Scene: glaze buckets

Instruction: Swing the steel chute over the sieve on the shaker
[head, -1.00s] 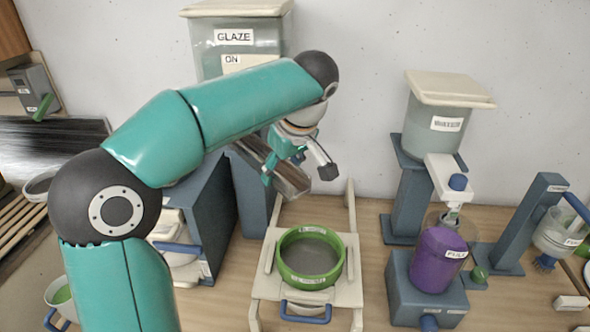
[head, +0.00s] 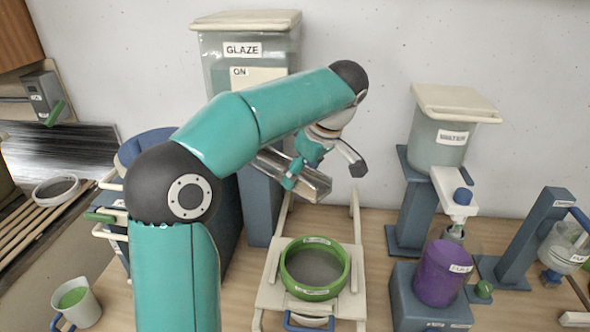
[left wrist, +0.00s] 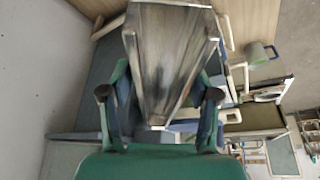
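The steel chute (head: 318,186) sticks out below the GLAZE tank, behind and above the green sieve (head: 346,270) in the head view. The sieve sits on the cream shaker frame (head: 268,297). My left gripper (head: 322,175) is at the chute with its fingers apart. In the left wrist view the chute (left wrist: 170,55) lies between the two fingers (left wrist: 160,97). One finger appears close against the chute's left side in the head view; the other stands clear to the right. Whether a finger touches is unclear. My right gripper is not in view.
The GLAZE tank (head: 222,70) stands at the back. A purple bucket (head: 440,275) under a second tank (head: 437,130) is at the right. A white bucket with green contents (head: 90,312) is at front left. My left arm hides part of the left side.

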